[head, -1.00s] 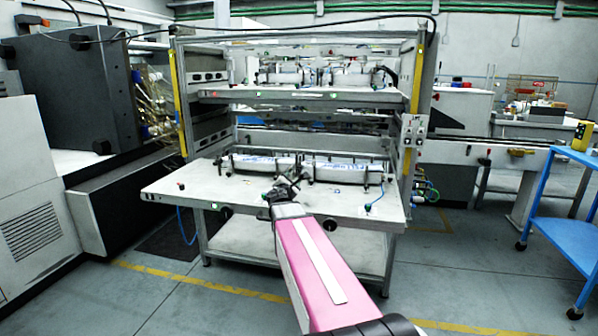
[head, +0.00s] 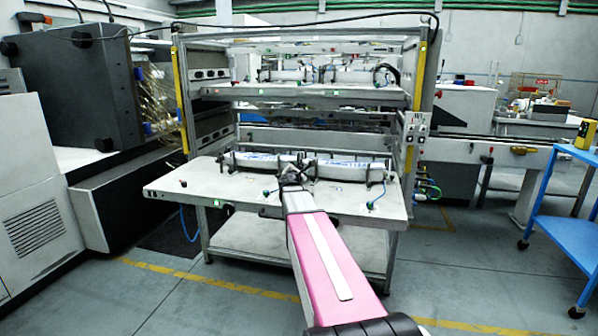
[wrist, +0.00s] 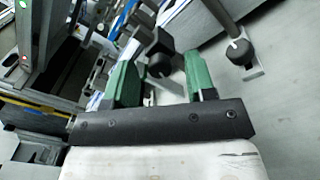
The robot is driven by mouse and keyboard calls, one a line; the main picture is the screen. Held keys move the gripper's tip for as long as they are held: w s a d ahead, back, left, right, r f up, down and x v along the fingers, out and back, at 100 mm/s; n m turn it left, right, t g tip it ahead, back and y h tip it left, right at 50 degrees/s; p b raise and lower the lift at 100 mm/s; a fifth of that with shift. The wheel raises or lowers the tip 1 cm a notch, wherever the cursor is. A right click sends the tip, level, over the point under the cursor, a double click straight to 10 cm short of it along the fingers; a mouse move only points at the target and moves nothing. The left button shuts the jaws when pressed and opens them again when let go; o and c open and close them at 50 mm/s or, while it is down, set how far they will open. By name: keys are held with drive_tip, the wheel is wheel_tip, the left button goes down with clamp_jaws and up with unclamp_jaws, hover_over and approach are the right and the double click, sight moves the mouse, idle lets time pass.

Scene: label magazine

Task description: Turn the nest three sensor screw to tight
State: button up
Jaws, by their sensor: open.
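In the wrist view my gripper (wrist: 160,78) is open, its two green fingers apart and pointing at the nest hardware. A dark knob-like part (wrist: 159,58) shows just beyond the gap between the fingers. A second black knob (wrist: 238,52) on a metal bracket stands to the right of the right finger, apart from it. I cannot tell which part is the nest three sensor screw. In the head view my gripper (head: 291,175) is over the lower table (head: 240,195), close to the gap between two white rolls; my arm hides most of it.
A left roll (head: 255,161) and a right roll (head: 342,170) lie along the back of the table. A frame post (head: 417,110) and an upper shelf (head: 300,97) bound the space. A blue cart (head: 568,215) stands at right.

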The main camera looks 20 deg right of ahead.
drive_tip(key=c, duration=0.9)
drive_tip(key=shift+m, duration=0.3)
drive_tip(key=m, duration=1.3)
drive_tip(key=shift+m, duration=0.3)
